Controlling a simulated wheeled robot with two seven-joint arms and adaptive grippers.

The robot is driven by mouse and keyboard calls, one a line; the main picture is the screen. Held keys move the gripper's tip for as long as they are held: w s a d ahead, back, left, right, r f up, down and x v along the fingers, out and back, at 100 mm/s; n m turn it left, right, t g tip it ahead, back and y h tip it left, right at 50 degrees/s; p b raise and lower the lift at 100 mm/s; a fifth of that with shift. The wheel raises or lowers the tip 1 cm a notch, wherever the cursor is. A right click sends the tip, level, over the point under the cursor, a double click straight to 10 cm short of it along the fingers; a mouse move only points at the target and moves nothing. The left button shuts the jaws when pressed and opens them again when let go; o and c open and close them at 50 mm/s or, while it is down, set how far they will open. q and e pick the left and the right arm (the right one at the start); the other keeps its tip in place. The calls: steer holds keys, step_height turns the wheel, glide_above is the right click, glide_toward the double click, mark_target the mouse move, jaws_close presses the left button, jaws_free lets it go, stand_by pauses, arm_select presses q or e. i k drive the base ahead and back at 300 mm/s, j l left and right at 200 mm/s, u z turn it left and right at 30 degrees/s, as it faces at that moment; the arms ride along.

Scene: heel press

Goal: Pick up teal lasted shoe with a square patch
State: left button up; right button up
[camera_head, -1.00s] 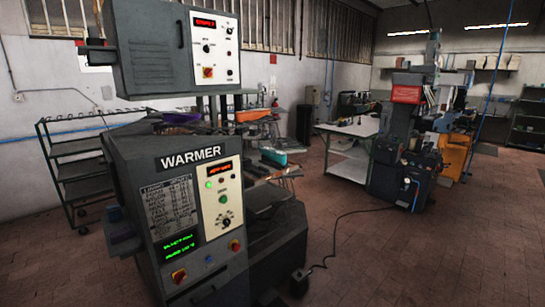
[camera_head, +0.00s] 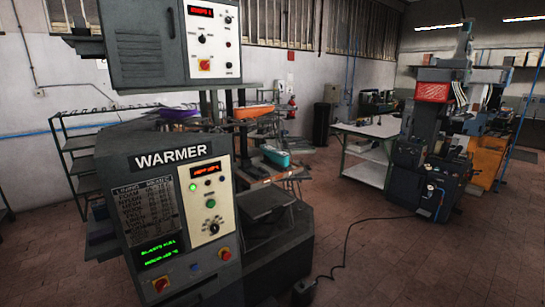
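A small teal shoe (camera_head: 276,156) sits on a low surface behind the warmer machine, right of its column. It is too small in view to tell whether it bears a square patch. An orange shoe (camera_head: 253,112) sits higher and to its left. A purple shoe (camera_head: 180,115) sits further left, partly hidden by the warmer. Neither of my grippers shows in the view.
The grey warmer machine (camera_head: 115,175) stands close in front and blocks the left side. A white table (camera_head: 375,130) and another machine (camera_head: 432,150) stand at the right. A black cable (camera_head: 345,250) lies on the otherwise open brown floor.

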mark_target(278, 157)
steer(key=i+l+u, duration=0.15)
steer(key=l, duration=0.3)
steer(key=i+l+u, duration=0.15)
steer(key=l, duration=0.35)
steer(key=i+l+u, duration=0.2)
steer(key=l, duration=0.25)
steer(key=i+l+u, duration=0.15)
steer(key=l, duration=0.4)
steer(key=i+l+u, duration=0.15)
steer(key=l, duration=0.35)
steer(key=l+u, duration=0.15)
steer(key=l, duration=0.4)
